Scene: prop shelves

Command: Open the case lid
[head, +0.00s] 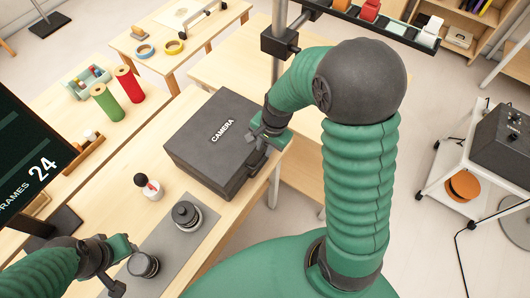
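The case (207,141) is a dark grey box marked "CAMERA" on top, standing on the light wooden table. Its lid looks closed. My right gripper (265,138) is at the case's right side, close to the lid edge and a dark latch or handle part. Whether it touches the case, and how far its fingers are apart, I cannot tell. My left gripper (122,266) is at the lower left, away from the case. Its fingers are spread, beside a dark round lens-like piece (144,264) on a grey mat.
A second lens-like piece (186,214) stands on the grey mat (176,244), and a small red, black and white figure (150,187) is near it. Green (106,103) and red (129,84) rolls stand farther left. A dark screen (28,150) fills the left edge.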

